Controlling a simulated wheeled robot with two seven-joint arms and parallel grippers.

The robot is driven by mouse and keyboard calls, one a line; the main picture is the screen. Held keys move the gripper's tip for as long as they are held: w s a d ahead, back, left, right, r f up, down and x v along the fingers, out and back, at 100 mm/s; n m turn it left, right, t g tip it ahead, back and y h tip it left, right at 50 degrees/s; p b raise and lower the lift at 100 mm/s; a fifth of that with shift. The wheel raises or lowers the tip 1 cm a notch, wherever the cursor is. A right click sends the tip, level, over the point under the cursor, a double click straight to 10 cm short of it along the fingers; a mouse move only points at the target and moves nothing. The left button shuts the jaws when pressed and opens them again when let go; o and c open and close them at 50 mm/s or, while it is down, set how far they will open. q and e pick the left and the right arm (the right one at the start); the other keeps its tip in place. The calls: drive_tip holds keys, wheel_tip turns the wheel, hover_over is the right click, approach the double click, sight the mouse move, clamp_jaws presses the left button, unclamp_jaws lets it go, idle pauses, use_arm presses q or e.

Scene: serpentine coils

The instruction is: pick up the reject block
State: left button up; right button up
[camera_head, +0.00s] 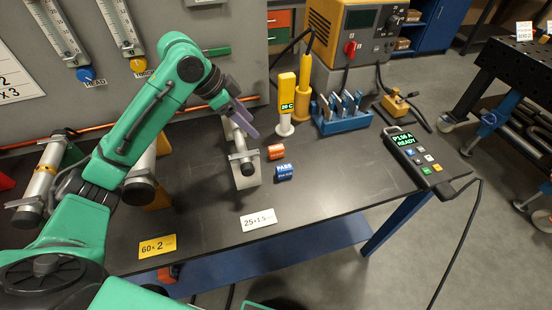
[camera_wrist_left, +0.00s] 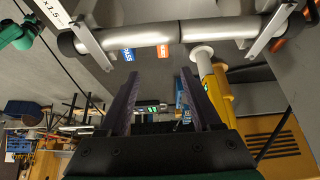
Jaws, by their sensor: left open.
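The small orange-red block (camera_head: 276,152) lies on the dark bench; I take it for the reject block, though its lettering is too small to read. Beside it, nearer the front, is a blue block marked PASS (camera_head: 284,172). My left gripper (camera_head: 243,118) is open and empty, above and to the left of the orange block, over the metal tube. My right gripper is out of view.
A metal tube on a stand (camera_head: 243,160) stands just left of the blocks. A yellow gauge (camera_head: 287,95), a blue tool rack (camera_head: 343,118) and a handheld tester (camera_head: 420,158) are behind and right. White (camera_head: 258,219) and yellow (camera_head: 158,246) cards mark the front. Bench right of the blocks is clear.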

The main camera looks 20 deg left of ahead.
sight(275, 148)
use_arm(q)
drive_tip(key=p+x, duration=0.1)
drive_tip(key=x, duration=0.3)
drive_tip(key=p+x, duration=0.1)
drive_tip(key=x, duration=0.4)
drive_tip(key=p+x, duration=0.1)
drive_tip(key=x, duration=0.4)
drive_tip(key=shift+w+p, duration=0.3)
drive_tip(key=shift+w+d+f, duration=0.1)
drive_tip(key=shift+f, duration=0.2)
clamp_jaws()
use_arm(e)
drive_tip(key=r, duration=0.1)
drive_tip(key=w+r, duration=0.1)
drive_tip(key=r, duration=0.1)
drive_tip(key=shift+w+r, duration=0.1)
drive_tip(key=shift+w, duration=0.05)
